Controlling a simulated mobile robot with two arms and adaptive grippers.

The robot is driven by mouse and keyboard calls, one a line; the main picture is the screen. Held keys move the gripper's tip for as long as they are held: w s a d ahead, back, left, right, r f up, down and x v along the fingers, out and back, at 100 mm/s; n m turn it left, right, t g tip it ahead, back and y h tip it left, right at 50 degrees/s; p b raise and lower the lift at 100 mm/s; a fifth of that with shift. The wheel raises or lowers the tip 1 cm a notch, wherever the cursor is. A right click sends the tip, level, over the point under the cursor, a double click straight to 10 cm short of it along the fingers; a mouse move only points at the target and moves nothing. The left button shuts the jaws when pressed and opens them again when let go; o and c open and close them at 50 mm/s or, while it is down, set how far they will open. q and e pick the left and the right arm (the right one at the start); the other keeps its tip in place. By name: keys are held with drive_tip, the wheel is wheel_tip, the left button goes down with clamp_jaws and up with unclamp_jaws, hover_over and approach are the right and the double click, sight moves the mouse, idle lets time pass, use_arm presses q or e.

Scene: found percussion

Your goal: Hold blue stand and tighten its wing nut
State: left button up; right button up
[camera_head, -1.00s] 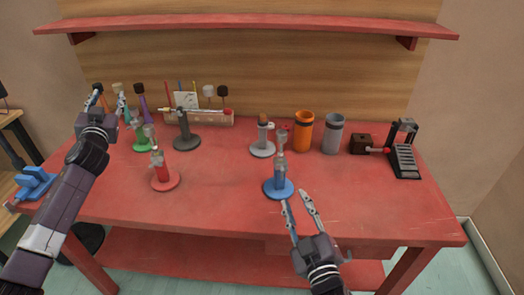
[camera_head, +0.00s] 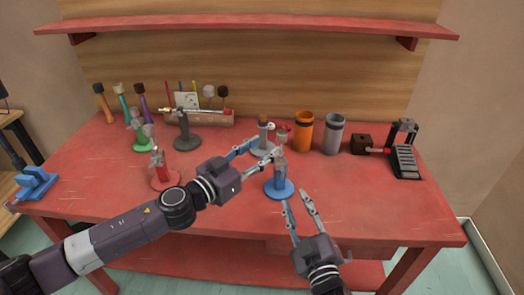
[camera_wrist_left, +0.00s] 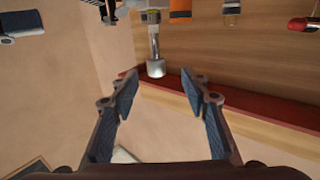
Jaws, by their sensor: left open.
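The blue stand (camera_head: 279,188) has a round blue base and a grey upright; it stands upright on the red table. My left gripper (camera_head: 264,150) is open and empty, just left of the stand's upper part, with its fingers pointing towards it. In the left wrist view, its spread fingers (camera_wrist_left: 162,86) show with nothing between them, and a grey post with a wider end, apparently the stand's upper part (camera_wrist_left: 155,45), lies beyond them. My right gripper (camera_head: 295,197) is open and empty in front of the blue base. The wing nut is too small to make out.
A red stand (camera_head: 165,181) is left of my left gripper. An orange cup (camera_head: 303,134) and a grey cup (camera_head: 332,136) stand behind the blue stand. A black pedal (camera_head: 405,160) is at the right. The table's front right is clear.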

sight(278, 140)
use_arm(q)
drive_tip(key=x, duration=0.7)
drive_tip(key=shift+w+d+f, duration=0.1)
drive_tip(key=shift+d+f, duration=0.05)
drive_tip(key=shift+d, duration=0.35)
drive_tip(key=shift+c, duration=0.4)
clamp_jaws()
idle(0.4)
